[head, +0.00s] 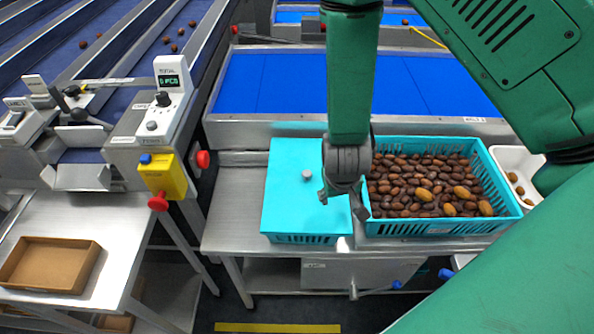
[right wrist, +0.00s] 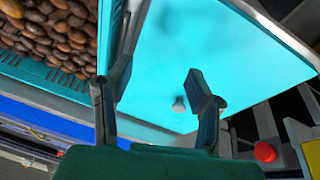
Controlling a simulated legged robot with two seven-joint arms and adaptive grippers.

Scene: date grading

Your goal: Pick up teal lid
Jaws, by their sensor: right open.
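The teal lid (head: 288,205) is a flat panel with a small grey knob (head: 306,174). It lies on a teal crate (head: 305,239) on the steel bench, and its right part is partly hidden by my right gripper. My right gripper (head: 343,202) is open and empty above the lid's right edge, to the right of the knob. In the right wrist view the lid (right wrist: 215,45) fills the middle, and its knob (right wrist: 179,104) shows near the right finger, between the two fingers. My left gripper is not in view.
A teal crate of dates (head: 375,226) stands right of the lid, close to my gripper. A white bin (head: 510,160) is farther right. A blue conveyor (head: 280,85) runs behind the bench. A yellow box with a red button (head: 166,178) and a cardboard tray (head: 50,263) are left.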

